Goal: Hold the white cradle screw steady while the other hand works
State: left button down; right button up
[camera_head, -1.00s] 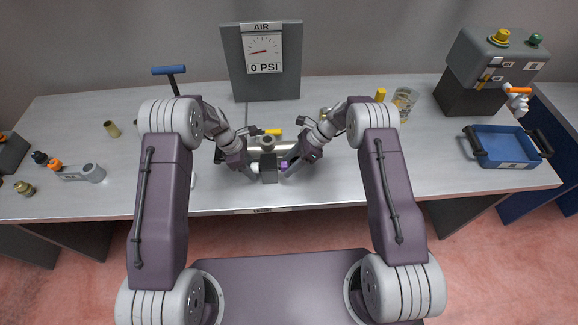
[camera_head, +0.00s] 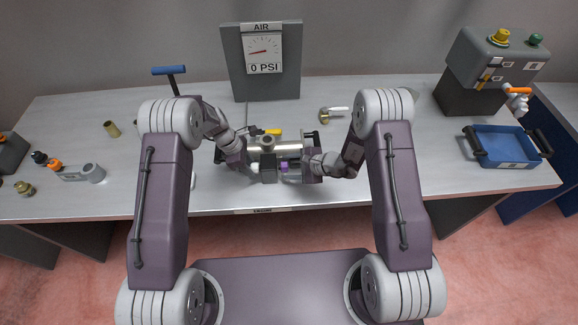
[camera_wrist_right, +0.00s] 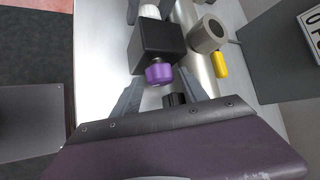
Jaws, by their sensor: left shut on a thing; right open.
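The white cradle screw (camera_head: 254,168) sticks out from the left side of a dark block (camera_head: 268,174) at the bench's front middle. My left gripper (camera_head: 247,165) is shut on it. In the right wrist view, the white screw (camera_wrist_right: 149,11) shows between the left fingers at the top edge. A purple knob (camera_wrist_right: 158,74) sits on the block's opposite face; it also shows in the head view (camera_head: 284,168). My right gripper (camera_wrist_right: 160,95) is open, its fingers spread either side of the knob's near end. I cannot tell whether they touch it.
A silver cylinder (camera_head: 288,148) with a grey ring (camera_head: 267,143) lies just behind the block. A yellow-handled tool (camera_head: 273,132) is behind it. A gauge board (camera_head: 263,85) stands at the back. A blue tray (camera_head: 507,160) is at the right. The bench left of centre has free room.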

jog(key=t, duration=0.1)
jog(key=n+t, duration=0.1)
jog(key=t, duration=0.1)
jog(key=shift+s+f+n+y, duration=0.25)
jog(key=shift+f+n+y, duration=0.05)
jog(key=shift+f+y, duration=0.1)
jog(key=shift+w+r+n+t, duration=0.1)
jog(key=shift+r+n+t, duration=0.15)
jog(key=shift+t, duration=0.45)
jog(key=c, duration=1.1)
jog(key=shift+w+r+g, duration=0.15)
jog(key=shift+r+g, duration=0.1)
jog(key=shift+g, duration=0.35)
jog(key=m+g, duration=0.1)
jog(key=g, duration=0.2)
jog(key=m+g, duration=0.1)
jog(key=g, duration=0.1)
jog(key=shift+w+m+h, duration=0.3)
jog(key=shift+m+h, duration=0.05)
jog(key=shift+h, duration=0.05)
jog(key=g, duration=0.1)
jog(key=m+g, duration=0.1)
jog(key=shift+w+r+g, duration=0.1)
jog(key=shift+w+g, duration=0.1)
jog(key=shift+g, duration=0.2)
jog(key=shift+m+g, duration=0.7)
jog(key=shift+g, duration=0.5)
